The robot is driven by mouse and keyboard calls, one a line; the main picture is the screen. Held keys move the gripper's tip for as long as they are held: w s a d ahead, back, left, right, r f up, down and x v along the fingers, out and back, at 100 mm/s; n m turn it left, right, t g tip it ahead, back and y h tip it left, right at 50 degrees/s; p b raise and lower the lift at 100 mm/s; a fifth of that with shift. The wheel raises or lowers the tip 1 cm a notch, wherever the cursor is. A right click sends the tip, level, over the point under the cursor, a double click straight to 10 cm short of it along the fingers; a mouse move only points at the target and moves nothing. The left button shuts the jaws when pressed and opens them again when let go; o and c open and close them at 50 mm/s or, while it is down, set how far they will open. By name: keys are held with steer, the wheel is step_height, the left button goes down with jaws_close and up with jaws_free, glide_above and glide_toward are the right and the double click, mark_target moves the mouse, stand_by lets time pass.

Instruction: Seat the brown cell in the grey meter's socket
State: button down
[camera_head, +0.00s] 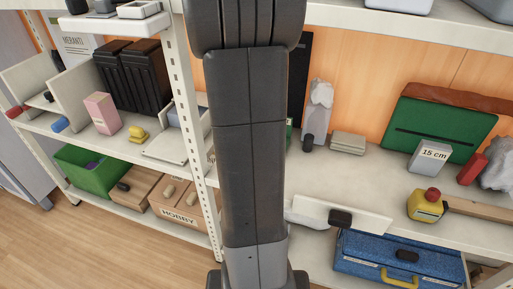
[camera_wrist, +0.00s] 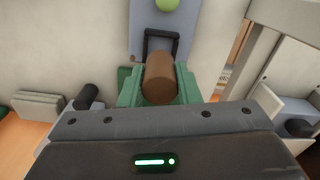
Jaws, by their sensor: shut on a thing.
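The brown cell (camera_wrist: 159,80) is a short cylinder between the green fingers of my gripper (camera_wrist: 160,88) in the wrist view. My gripper is shut on it. The grey meter (camera_wrist: 145,17) is just beyond it, with a green round part (camera_wrist: 167,4) at the picture's top edge. A black-framed socket (camera_wrist: 161,41) is on the meter, right ahead of the cell's far end. The cell's end overlaps the frame's lower part in the picture; I cannot tell whether they touch. In the head view my arm hides the meter, the cell and the gripper's grip.
A black cylinder (camera_head: 307,143) and grey stacked slabs (camera_head: 348,143) stand on the shelf (camera_head: 340,175) to the right of my arm. A white shelf post (camera_head: 187,110) rises to its left. A green case (camera_head: 435,130) and a yellow tape measure (camera_head: 424,206) are farther right.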

steer(key=shift+f, duration=0.1)
steer(key=shift+f+b, duration=0.85)
steer(key=shift+f, duration=0.75)
steer(key=shift+f+b, duration=0.7)
steer(key=shift+f, duration=0.45)
stand_by(0.7)
steer(key=c, duration=1)
jaws_free()
step_height(320, 180, up, 12)
steer(key=p, duration=0.3)
